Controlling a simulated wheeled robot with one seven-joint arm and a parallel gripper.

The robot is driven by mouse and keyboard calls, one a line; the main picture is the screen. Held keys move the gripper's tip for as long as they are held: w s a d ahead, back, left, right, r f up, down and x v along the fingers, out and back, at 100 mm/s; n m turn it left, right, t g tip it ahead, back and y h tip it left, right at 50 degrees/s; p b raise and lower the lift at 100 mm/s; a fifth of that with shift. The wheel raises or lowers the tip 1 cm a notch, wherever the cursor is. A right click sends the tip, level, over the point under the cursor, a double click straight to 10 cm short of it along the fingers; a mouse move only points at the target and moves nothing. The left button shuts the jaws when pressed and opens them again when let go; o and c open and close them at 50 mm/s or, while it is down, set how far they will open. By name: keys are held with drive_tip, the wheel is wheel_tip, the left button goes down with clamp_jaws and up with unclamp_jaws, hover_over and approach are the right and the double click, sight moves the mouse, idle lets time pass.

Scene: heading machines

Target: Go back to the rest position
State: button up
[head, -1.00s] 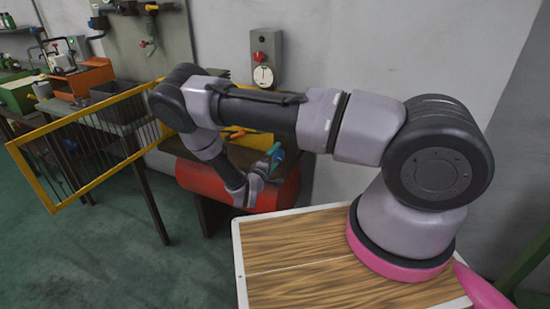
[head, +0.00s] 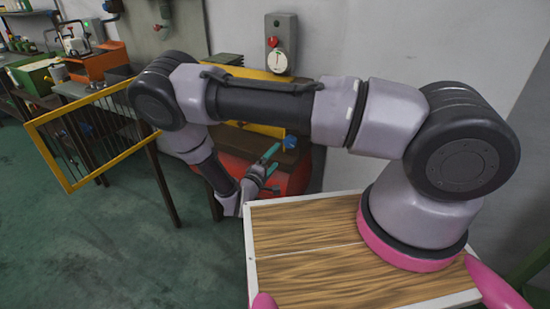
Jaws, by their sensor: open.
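My arm reaches left from its pink-ringed base and folds down at the elbow. My gripper (head: 271,160) is open, with two teal fingertips apart and nothing visible between them. My arm hides part of the bench and machine behind.
A yellow-framed guard (head: 138,146) with bars stands open on the left. A grey control box (head: 281,43) with a red button is on the wall. A workbench with an orange machine (head: 98,62) is at back left. Green floor (head: 90,245) is clear at front left.

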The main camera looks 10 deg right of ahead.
drive_tip(key=s+d+r+m+g+y, duration=0.15)
drive_tip(key=d+r+m+g, duration=0.3)
drive_tip(key=r, duration=0.45)
drive_tip(key=s+d+r+m+g, duration=0.25)
drive_tip(key=r+g, duration=0.25)
drive_tip(key=r, duration=0.3)
drive_tip(key=s+d+r+m+g, duration=0.2)
drive_tip(key=d+r+m+g, duration=0.25)
drive_tip(key=r, duration=0.45)
drive_tip(key=s+r+t+y, duration=0.2)
drive_tip(key=s+r, duration=0.3)
drive_tip(key=r, duration=0.3)
drive_tip(key=s+d+r+m+t+y, duration=0.1)
drive_tip(key=s+r+y, duration=0.3)
drive_tip(key=r, duration=0.4)
drive_tip(key=s+d+r+m+t+y, duration=0.1)
drive_tip(key=s+r+t+y, duration=0.2)
drive_tip(key=s+r+y, duration=0.2)
wheel_tip(320, 180, up, 3)
drive_tip(key=shift+s+f+t, duration=0.1)
drive_tip(key=shift+s+t, duration=0.2)
drive_tip(key=shift+s, duration=0.05)
